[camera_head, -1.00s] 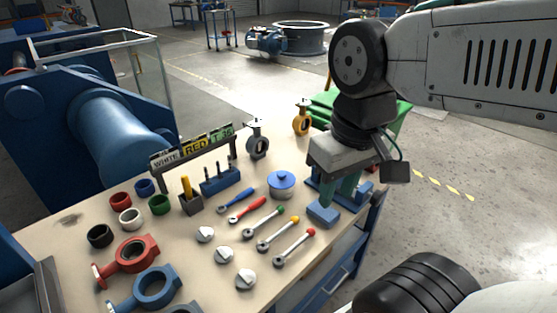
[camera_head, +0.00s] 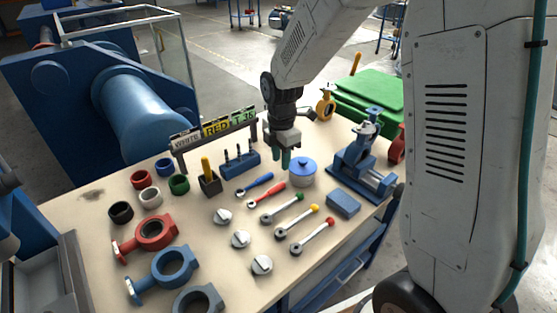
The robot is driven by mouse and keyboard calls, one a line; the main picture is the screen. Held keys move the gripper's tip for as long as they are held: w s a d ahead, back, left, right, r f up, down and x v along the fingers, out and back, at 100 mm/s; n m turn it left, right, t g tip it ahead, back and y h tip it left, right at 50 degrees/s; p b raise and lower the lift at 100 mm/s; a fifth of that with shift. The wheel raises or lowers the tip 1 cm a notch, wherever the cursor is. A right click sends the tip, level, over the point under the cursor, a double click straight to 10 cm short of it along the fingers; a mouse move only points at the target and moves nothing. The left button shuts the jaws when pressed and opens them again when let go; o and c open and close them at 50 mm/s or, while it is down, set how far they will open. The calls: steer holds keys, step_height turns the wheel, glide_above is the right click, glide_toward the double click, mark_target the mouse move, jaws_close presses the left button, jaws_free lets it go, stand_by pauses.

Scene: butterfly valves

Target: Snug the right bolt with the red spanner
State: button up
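The red spanner (camera_head: 266,195) lies on the bench beside the blue spanner (camera_head: 254,185), its handle end toward the blue round pot (camera_head: 302,171). My gripper (camera_head: 281,160) points down above the bench, just beyond the red spanner's handle end and left of the pot. A valve (camera_head: 367,130) sits in the blue vise (camera_head: 356,170) at the right of the bench. Its bolts are too small to tell apart.
Levers with green, yellow and red tips (camera_head: 312,237) lie in front. Grey discs (camera_head: 241,239), rings (camera_head: 179,184) and valve bodies (camera_head: 174,267) fill the left and front. A sign rack (camera_head: 214,134) and a blue tool block (camera_head: 239,164) stand behind.

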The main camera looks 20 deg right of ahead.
mark_target(278, 186)
steer(key=f, duration=0.1)
steer(key=w+f+n, duration=0.1)
steer(key=shift+a+f, duration=0.1)
steer(key=shift+f, duration=4.4)
jaws_close()
steer(key=shift+r, duration=0.8)
steer(key=shift+r, duration=2)
